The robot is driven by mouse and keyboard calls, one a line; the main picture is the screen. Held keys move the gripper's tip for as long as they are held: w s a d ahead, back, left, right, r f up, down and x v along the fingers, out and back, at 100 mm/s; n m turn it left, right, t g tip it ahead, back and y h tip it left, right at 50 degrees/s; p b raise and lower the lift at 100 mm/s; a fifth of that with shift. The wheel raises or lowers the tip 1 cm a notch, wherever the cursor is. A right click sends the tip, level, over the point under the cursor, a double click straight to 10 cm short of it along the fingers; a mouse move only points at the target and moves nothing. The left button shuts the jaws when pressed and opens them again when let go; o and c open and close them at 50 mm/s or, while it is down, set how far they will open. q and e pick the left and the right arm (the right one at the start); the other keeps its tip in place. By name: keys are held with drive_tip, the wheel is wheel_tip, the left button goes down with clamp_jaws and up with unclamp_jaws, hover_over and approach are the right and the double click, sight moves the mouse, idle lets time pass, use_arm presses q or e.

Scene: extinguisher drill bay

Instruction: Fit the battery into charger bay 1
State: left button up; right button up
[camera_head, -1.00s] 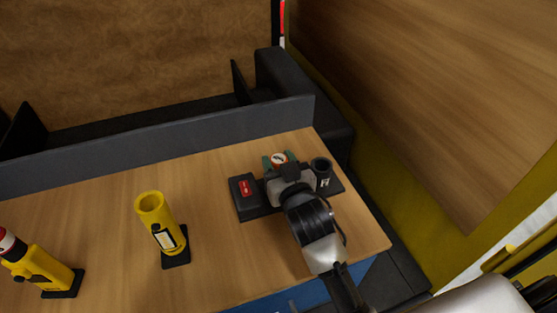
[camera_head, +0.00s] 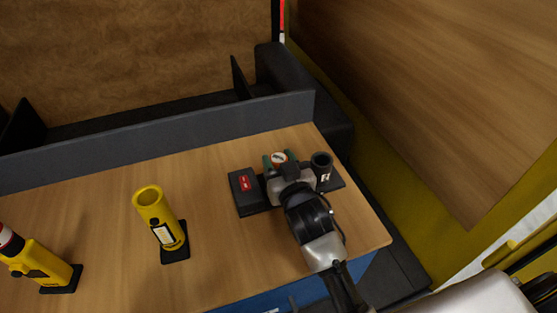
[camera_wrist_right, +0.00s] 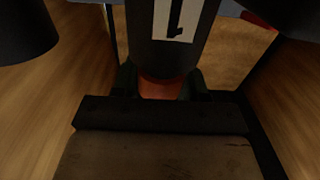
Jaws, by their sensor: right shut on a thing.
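The battery (camera_head: 279,158) shows a white and orange-red round top in the head view. My right gripper (camera_head: 281,160), with green finger pads, is shut on it and holds it upright over the charger. The dark charger (camera_head: 252,206) stands near the table's right end. In the right wrist view, the battery's orange side (camera_wrist_right: 160,88) shows between the fingers, against the mouth of the dark tube marked 1, charger bay 1 (camera_wrist_right: 170,50). How deep it sits is hidden. The gripper hides most of bay 1 in the head view. My left gripper is out of view.
A second, empty-looking charger tube (camera_head: 321,165) stands close to the right of my gripper. A yellow holder (camera_head: 158,216) and a yellow extinguisher-like unit (camera_head: 40,265) stand further left on the table (camera_head: 95,217). A grey panel (camera_head: 160,135) runs along the back.

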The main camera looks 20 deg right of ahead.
drive_tip(key=shift+f, duration=0.15)
drive_tip(key=shift+r+p, duration=0.35)
drive_tip(key=shift+p, duration=0.15)
idle(0.7)
drive_tip(key=shift+f, duration=0.35)
drive_tip(key=o, duration=1.3)
drive_tip(key=shift+o, duration=0.2)
